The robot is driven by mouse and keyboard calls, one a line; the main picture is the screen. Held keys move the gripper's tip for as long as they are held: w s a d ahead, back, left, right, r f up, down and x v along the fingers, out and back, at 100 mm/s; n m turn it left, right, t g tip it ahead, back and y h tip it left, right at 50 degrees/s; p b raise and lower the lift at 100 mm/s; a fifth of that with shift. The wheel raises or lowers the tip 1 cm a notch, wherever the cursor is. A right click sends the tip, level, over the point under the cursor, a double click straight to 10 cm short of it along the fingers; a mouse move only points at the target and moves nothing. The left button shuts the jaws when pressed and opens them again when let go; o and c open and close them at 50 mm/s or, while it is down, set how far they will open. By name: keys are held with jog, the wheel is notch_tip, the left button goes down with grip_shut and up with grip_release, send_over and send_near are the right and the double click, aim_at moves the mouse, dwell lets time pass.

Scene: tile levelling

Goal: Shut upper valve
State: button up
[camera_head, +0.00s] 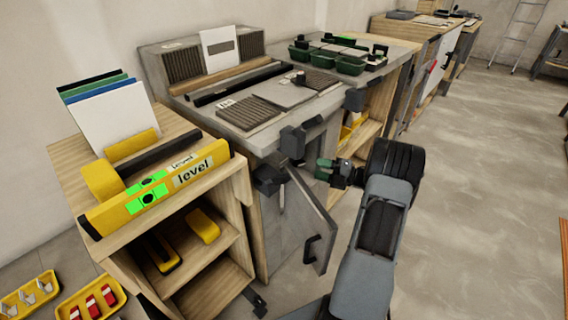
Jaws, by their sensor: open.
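No part in view can be told for certain as the upper valve. A dark blocky fitting (293,142) sits at the front corner of the grey worktop, and a second dark fitting (268,180) is lower on the cabinet front. Below them a grey door panel (308,212) stands swung open, with a black handle (312,248) near its lower free edge. My gripper (321,169), with green fingertips, is open and points left. In the picture it is just right of the upper fitting and the door's top edge. I see nothing between the fingers.
The grey worktop (250,118) carries tiles and green trays (350,66). A wooden shelf unit (243,195) with a yellow level (165,185) stands at the left. Yellow trays (90,300) are on the floor at lower left. The floor (480,170) to the right is clear.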

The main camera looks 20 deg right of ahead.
jog(key=b+x, duration=0.2)
jog(key=x, duration=1.1)
jog(key=shift+c, duration=0.2)
grip_shut()
